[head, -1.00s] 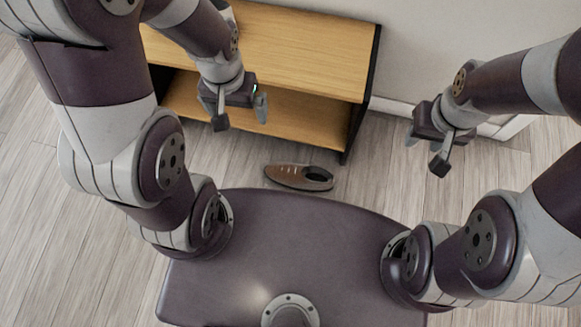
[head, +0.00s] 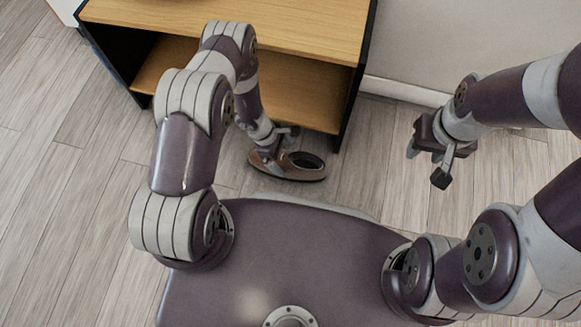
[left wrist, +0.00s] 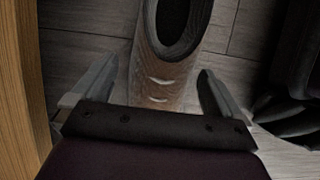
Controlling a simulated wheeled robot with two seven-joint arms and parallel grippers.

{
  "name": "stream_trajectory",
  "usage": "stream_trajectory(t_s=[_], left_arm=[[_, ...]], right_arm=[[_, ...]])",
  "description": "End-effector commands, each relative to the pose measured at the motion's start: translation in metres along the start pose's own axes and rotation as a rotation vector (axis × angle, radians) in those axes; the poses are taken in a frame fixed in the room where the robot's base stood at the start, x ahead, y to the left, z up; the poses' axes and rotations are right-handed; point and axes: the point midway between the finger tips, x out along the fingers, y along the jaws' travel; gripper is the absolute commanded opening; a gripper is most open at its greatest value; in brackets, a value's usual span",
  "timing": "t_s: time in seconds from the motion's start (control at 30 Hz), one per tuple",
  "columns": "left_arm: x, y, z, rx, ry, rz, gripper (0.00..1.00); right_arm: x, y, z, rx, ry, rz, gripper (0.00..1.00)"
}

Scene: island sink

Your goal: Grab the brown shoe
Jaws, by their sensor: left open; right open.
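The brown shoe (head: 305,174) lies on the floor in front of the wooden shelf, its dark opening to the right in the head view. My left gripper (head: 274,150) is down at the shoe's left part and covers some of it. In the left wrist view the shoe (left wrist: 160,75) runs between the two spread fingers of my left gripper (left wrist: 155,88), with a gap on each side, so it is open around the shoe. The shoe's far end is cut off there. My right gripper (head: 428,166) is open and empty, in the air to the right.
The wooden shelf (head: 290,28) with dark sides stands just behind the shoe, and its edge shows at the left of the wrist view (left wrist: 18,80). The floor (head: 372,165) right of the shoe is clear.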

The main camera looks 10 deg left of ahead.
Motion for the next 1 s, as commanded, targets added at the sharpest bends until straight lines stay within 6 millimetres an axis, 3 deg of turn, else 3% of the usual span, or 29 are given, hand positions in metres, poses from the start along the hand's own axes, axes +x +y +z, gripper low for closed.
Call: stream_trajectory(t_s=[0.2, 0.3, 0.57, 0.6, 0.73, 0.77, 1.0], left_arm=[[0.043, -0.004, 0.004, 0.003, 0.0, -0.001, 1.0], [0.055, -0.004, 0.006, 0.003, 0.0, -0.002, 1.0], [0.055, -0.003, 0.008, 0.002, 0.0, 0.0, 1.0], [0.055, -0.004, 0.008, 0.002, 0.0, 0.0, 0.94], [0.055, -0.004, 0.008, 0.002, 0.0, 0.0, 0.51], [0.055, -0.003, 0.008, 0.002, 0.0, 0.0, 0.46], [0.054, -0.003, 0.009, 0.003, 0.0, 0.0, 0.46]], right_arm=[[0.041, 0.0, 0.005, 0.0, 0.001, 0.0, 0.43], [0.049, 0.0, 0.006, 0.0, 0.0, 0.0, 0.43], [0.047, 0.0, 0.005, 0.0, 0.001, 0.0, 0.43], [0.047, 0.0, 0.005, 0.0, 0.001, 0.0, 0.43], [0.047, 0.0, 0.005, 0.0, 0.001, 0.0, 0.43], [0.047, 0.0, 0.005, 0.0, 0.001, 0.0, 0.43], [0.046, 0.0, 0.005, 0.0, 0.001, 0.0, 0.43]])
